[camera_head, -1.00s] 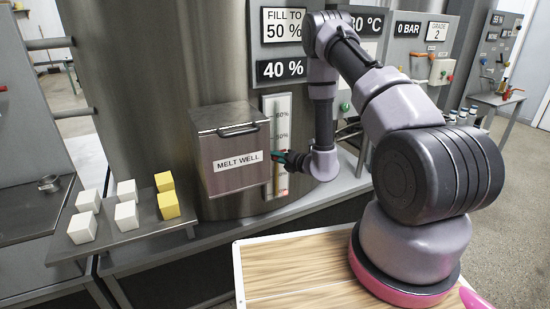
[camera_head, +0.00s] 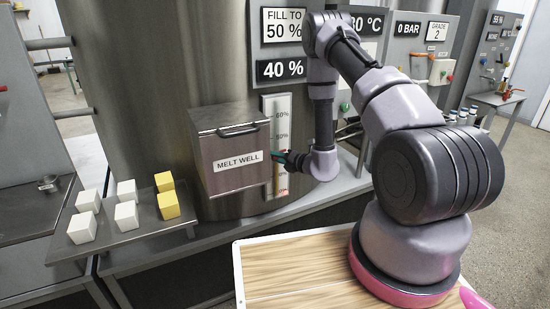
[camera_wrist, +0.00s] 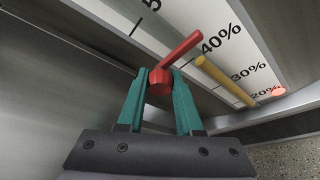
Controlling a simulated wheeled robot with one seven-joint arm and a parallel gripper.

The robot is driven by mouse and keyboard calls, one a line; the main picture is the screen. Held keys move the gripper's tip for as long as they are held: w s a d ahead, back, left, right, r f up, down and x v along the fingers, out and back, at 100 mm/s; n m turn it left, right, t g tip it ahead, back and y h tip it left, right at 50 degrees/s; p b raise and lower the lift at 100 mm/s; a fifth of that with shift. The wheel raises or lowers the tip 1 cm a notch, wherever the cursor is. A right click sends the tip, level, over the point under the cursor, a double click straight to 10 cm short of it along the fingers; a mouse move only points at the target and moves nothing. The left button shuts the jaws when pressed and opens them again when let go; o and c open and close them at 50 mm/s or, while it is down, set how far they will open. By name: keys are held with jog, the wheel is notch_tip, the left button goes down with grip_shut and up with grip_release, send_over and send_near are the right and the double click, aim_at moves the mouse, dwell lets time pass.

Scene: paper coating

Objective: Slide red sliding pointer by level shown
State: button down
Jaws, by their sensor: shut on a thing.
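The red sliding pointer (camera_wrist: 178,58) shows in the wrist view. Its thick end sits between the teal fingers of my gripper (camera_wrist: 162,84), which is shut on it. Its thin bar points across the white scale (camera_wrist: 190,17), with the tip close to the 40% label. A yellow level column (camera_wrist: 225,82) lies along the scale, its upper end near the 40% mark. In the head view my gripper (camera_head: 284,157) is at the scale strip (camera_head: 283,104), right of the melt well, and I cannot make out the pointer there.
A sign (camera_head: 284,25) reads "FILL TO 50 %" and a display (camera_head: 282,69) reads "40 %". The metal melt well box (camera_head: 225,135) stands close left of my gripper. White and yellow cubes lie on a tray (camera_head: 135,240) at left.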

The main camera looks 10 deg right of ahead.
notch_tip(320, 180, down, 14)
jog(key=shift+d+r, duration=0.1)
jog(key=shift+r, duration=0.1)
dwell(0.4)
jog(key=c, duration=0.6)
grip_release()
jog(key=v, duration=1)
jog(key=shift+s+d+r, duration=0.15)
jog(key=shift+s+r, duration=0.05)
jog(key=shift+s, duration=0.15)
